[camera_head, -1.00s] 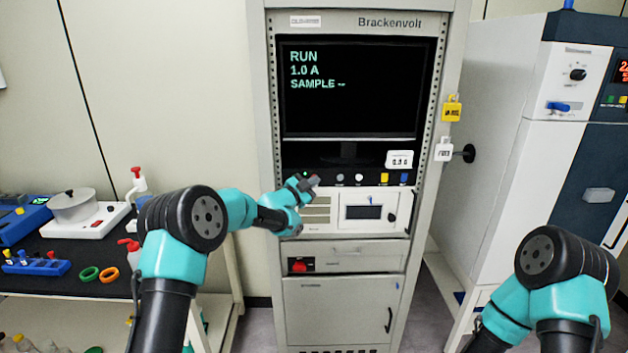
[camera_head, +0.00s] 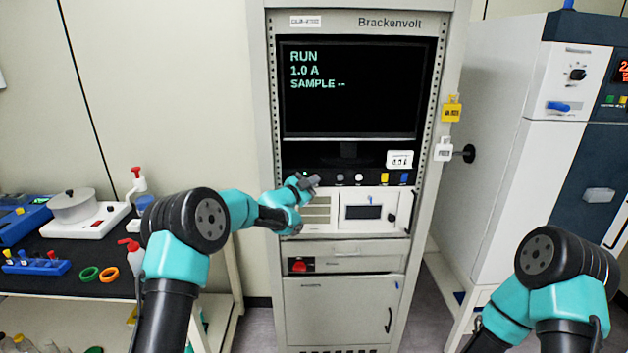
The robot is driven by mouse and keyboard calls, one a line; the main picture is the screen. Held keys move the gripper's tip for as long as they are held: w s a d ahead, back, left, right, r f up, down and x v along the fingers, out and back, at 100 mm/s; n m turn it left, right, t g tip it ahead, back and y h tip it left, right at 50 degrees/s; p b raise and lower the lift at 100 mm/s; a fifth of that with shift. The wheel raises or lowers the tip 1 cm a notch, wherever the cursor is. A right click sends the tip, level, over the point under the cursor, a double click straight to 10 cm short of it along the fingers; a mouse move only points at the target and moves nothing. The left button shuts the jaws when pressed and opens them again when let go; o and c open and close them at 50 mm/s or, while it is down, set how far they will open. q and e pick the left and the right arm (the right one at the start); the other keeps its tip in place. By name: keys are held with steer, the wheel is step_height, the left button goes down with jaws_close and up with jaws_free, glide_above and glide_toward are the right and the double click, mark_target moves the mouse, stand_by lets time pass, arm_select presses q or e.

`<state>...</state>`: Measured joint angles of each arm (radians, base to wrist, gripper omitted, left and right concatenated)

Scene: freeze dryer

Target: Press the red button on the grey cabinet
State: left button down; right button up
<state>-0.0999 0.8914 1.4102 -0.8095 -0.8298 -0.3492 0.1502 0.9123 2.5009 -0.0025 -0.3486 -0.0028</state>
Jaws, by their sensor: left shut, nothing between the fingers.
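The grey cabinet (camera_head: 263,180) stands in the middle, with a screen (camera_head: 350,110) reading RUN, 1.0 A, SAMPLE. Below the screen runs a dark strip of small buttons, with white, grey, yellow and blue ones showing. My left gripper (camera_head: 309,182) is shut and empty at the left end of this strip, covering part of it. No red button shows clearly on the strip; one may be hidden behind the gripper. Whether the fingertips touch the panel I cannot tell. A red knob or switch (camera_head: 300,265) sits lower down on the cabinet. My right gripper is out of view.
A yellow tag (camera_head: 452,110) and a white tag (camera_head: 443,150) hang on the cabinet's right edge. A bench (camera_head: 70,284) with lab items stands left. A tall white and dark blue unit (camera_head: 540,180) stands right.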

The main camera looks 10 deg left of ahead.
arm_select(q)
steer(key=shift+w, duration=0.1)
stand_by(0.3)
steer(key=shift+s, duration=0.55)
steer(key=s+d, duration=0.1)
steer(key=s, duration=0.5)
stand_by(0.6)
stand_by(0.5)
